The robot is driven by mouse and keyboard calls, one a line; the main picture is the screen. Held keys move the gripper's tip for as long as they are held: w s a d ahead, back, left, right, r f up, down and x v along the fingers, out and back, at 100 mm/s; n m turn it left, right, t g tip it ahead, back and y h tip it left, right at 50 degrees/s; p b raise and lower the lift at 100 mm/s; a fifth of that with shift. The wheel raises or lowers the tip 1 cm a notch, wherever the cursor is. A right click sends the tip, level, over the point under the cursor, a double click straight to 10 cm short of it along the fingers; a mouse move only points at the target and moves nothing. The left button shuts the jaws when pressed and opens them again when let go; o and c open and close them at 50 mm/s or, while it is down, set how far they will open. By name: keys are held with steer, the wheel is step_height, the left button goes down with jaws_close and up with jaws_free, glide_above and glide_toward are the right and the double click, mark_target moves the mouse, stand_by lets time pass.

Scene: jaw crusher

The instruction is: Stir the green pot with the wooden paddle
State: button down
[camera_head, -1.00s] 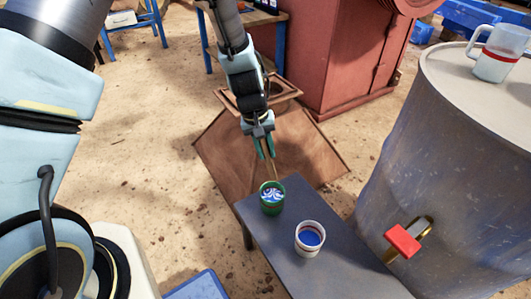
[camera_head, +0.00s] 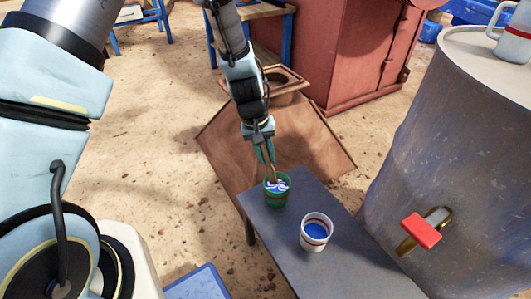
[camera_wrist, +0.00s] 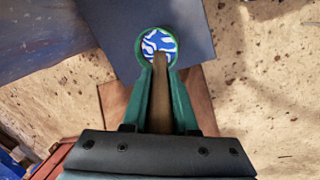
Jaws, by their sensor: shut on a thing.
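The green pot (camera_head: 276,196) stands upright at the far left corner of the grey table. It holds blue liquid with white swirls, which also shows in the wrist view (camera_wrist: 158,44). My gripper (camera_head: 265,154) is above the pot, its green fingers shut on the wooden paddle (camera_wrist: 160,92). The paddle points down and its lower end reaches into the pot, over or in the swirled liquid. How deep its tip sits is hidden.
A white pot with a red band (camera_head: 315,233) and blue contents stands nearby on the grey table (camera_head: 335,268). A large grey drum (camera_head: 450,130) with a red-handled tap (camera_head: 421,231) is at right, a white jug (camera_head: 513,35) on it. A brown hopper-like structure (camera_head: 315,145) lies behind.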

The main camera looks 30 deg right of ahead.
mark_target(269, 166)
steer(key=shift+s+d+f+b, duration=0.2)
steer(key=shift+f+b, duration=0.4)
steer(key=shift+f, duration=0.55)
steer(key=shift+s+d+f+b, duration=0.1)
steer(key=shift+d+f+b, duration=0.1)
steer(key=shift+f+b, duration=0.7)
steer(key=shift+s+d+f+b, duration=0.1)
steer(key=shift+d+f+b, duration=0.2)
steer(key=shift+f, duration=1.1)
steer(key=shift+a, duration=0.1)
